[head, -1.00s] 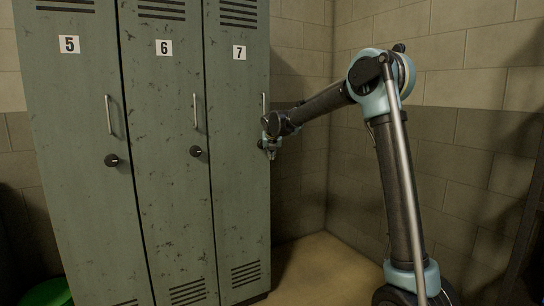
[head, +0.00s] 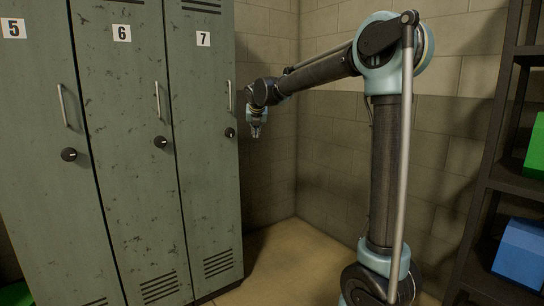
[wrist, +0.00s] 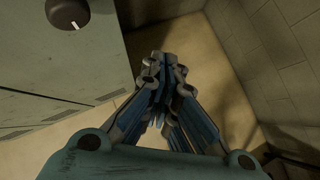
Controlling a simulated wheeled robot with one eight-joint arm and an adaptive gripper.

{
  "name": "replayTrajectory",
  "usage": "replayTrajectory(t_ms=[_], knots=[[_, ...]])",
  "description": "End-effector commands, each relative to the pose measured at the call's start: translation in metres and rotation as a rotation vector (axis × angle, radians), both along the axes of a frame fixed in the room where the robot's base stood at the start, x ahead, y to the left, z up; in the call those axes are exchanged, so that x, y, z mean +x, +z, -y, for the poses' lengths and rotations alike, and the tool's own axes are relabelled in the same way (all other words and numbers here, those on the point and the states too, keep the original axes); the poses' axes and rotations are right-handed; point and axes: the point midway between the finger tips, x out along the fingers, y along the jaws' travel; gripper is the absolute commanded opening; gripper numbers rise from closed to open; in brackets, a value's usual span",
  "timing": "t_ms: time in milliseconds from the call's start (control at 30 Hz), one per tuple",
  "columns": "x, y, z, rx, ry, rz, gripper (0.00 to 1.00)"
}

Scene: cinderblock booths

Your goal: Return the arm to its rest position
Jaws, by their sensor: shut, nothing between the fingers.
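My gripper (head: 256,131) hangs pointing down in the head view, just right of the locker door numbered 7 (head: 206,150). In the wrist view my gripper (wrist: 163,75) has its fingers together with nothing between them, above the tan floor. My arm reaches left from its upright column, bent at the elbow and raised. The round black knob (head: 230,132) of locker 7 is left of the gripper, and a gap shows between them. A black knob with a white mark (wrist: 68,13) shows at the wrist view's top left.
Lockers 5 (head: 32,130) and 6 (head: 128,170) stand shut at left. A dark shelf (head: 492,180) at right holds a green box (head: 536,145) and a blue box (head: 521,252). Block walls (head: 330,150) meet in a corner behind my arm. Floor (head: 275,255) before the corner is bare.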

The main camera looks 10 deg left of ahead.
Motion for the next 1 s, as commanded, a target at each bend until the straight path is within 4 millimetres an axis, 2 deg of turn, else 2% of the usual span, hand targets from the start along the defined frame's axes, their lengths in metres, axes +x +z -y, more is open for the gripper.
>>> replayTrajectory(t_ms=[33, 167, 300, 500, 700, 1000], knots=[[-0.006, -0.002, 0.018, 0.032, -0.054, -0.018, 0.0], [-0.03, -0.01, 0.071, 0.157, -0.253, -0.084, 0.0], [-0.063, -0.023, 0.126, 0.306, -0.492, -0.152, 0.0], [-0.116, -0.047, 0.197, 0.51, -0.84, -0.233, 0.0], [-0.176, -0.078, 0.257, 0.708, -1.198, -0.291, 0.0], [-0.273, -0.136, 0.323, 0.991, -1.746, -0.333, 0.0]])
